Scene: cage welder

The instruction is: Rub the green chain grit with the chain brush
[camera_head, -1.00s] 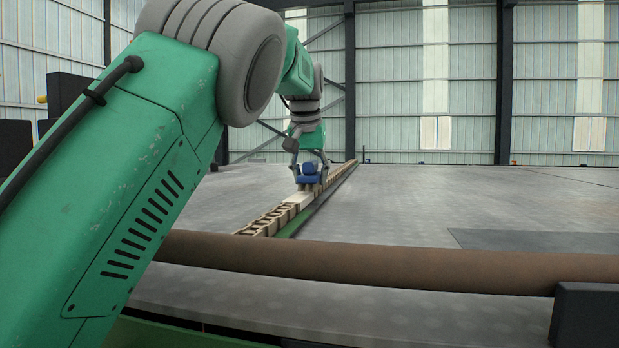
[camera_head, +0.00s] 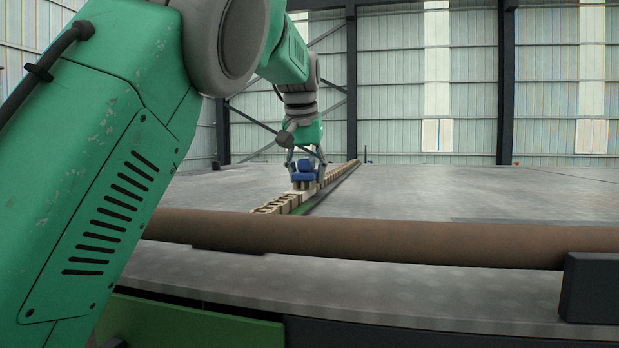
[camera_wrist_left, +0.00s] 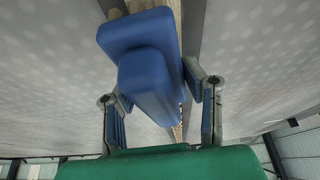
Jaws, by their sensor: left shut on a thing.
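A green strip (camera_head: 322,200) runs along the chain's right side. I cannot make out separate green grit. My right gripper is not in view.
A brown horizontal bar (camera_head: 380,238) crosses the foreground, with a black block (camera_head: 590,288) at its right end. Corrugated walls with dark posts stand at the back.

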